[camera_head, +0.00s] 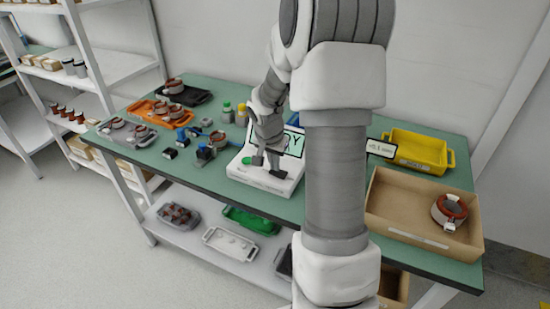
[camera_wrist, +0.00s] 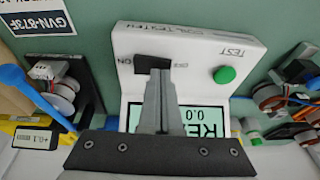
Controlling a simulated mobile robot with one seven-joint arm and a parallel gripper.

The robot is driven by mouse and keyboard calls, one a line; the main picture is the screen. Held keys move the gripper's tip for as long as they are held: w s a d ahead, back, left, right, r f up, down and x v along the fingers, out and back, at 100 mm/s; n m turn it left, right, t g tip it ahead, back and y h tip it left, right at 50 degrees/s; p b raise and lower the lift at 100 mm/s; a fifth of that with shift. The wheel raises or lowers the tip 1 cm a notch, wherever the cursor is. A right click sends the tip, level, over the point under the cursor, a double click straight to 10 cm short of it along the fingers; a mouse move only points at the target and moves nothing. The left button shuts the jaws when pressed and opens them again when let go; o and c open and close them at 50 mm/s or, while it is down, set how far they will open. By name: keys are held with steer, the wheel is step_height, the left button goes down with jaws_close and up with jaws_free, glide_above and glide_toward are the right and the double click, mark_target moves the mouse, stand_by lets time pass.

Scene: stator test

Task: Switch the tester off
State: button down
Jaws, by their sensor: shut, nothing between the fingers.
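The white tester (camera_head: 240,174) stands on the green bench, partly hidden by my arm in the head view. In the wrist view the tester (camera_wrist: 195,50) shows a round green TEST button (camera_wrist: 224,75), a lit green screen (camera_wrist: 200,122) with text partly hidden by my fingers, and a black switch (camera_wrist: 152,62) between the ON and OFF marks. My gripper (camera_wrist: 160,73) is shut and empty, its fingertips at the switch's lower edge and over its right part. Whether they touch it, and which way the switch is tilted, I cannot tell.
A cardboard box (camera_head: 410,240) with a stator (camera_head: 450,209) stands at the bench's right, before a yellow tray (camera_head: 414,150). An orange tray (camera_head: 160,113) and a grey tray (camera_head: 127,134) hold stators at the left. Small bottles (camera_head: 241,115) stand behind the tester.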

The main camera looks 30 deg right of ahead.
mark_target(280, 174)
steer(key=shift+f, duration=0.1)
steer(key=shift+w+a+f+b, duration=0.15)
steer(key=shift+f+b, duration=0.1)
steer(key=shift+b, duration=0.35)
steer(key=shift+s, duration=0.2)
steer(key=shift+s+d+r, duration=0.15)
steer(key=shift+s+d, duration=0.35)
steer(key=shift+s, duration=0.05)
steer(key=shift+r+p, duration=0.15)
steer(key=shift+p, duration=0.15)
steer(key=shift+r, duration=0.25)
step_height(280, 174, up, 4)
steer(key=p, duration=0.3)
steer(key=shift+s+d, duration=0.1)
steer(key=shift+s, duration=0.05)
steer(key=v, duration=0.9)
steer(key=shift+p, duration=0.4)
